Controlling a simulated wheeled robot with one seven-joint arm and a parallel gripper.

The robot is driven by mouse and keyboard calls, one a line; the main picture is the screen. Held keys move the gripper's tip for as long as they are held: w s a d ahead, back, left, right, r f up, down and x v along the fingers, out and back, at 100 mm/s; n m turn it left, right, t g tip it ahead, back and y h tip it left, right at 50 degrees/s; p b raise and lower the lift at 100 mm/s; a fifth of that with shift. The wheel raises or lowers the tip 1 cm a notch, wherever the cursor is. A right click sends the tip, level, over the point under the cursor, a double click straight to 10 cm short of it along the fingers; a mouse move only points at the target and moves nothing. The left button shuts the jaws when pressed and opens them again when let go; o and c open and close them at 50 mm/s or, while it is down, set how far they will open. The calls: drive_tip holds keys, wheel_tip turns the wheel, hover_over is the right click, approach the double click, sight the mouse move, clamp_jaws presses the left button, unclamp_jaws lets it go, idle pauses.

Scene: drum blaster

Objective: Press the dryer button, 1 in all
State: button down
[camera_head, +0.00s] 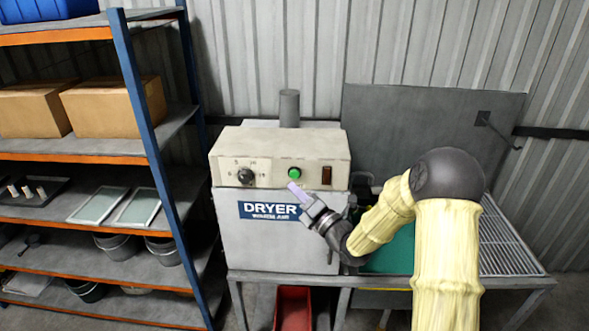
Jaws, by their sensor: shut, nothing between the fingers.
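The dryer (265,238) is a pale box with a blue DRYER label and a sloped control panel (225,152) on top. The green round button (294,173) is on the panel, between a black dial (246,176) and a dark reddish-brown switch (326,175). My gripper (293,187) is shut and empty, its pale purple fingertips pointing up and left, just below the green button in the picture. I cannot tell whether the tips touch the panel. My arm in a yellow sleeve comes in from the lower right.
A shelf rack with a blue post (143,100) holds cardboard boxes (103,107), trays and buckets at the left. A metal bench (520,262) with a grate and an upright grey panel (400,115) stands at the right. A red bin (293,308) is below the dryer.

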sight(294, 174)
drive_tip(key=shift+w+b, duration=1)
drive_tip(key=shift+w, duration=0.5)
drive_tip(key=shift+w+f+b, duration=0.1)
drive_tip(key=shift+w+b, duration=0.1)
drive_tip(key=shift+b, duration=0.4)
idle(0.5)
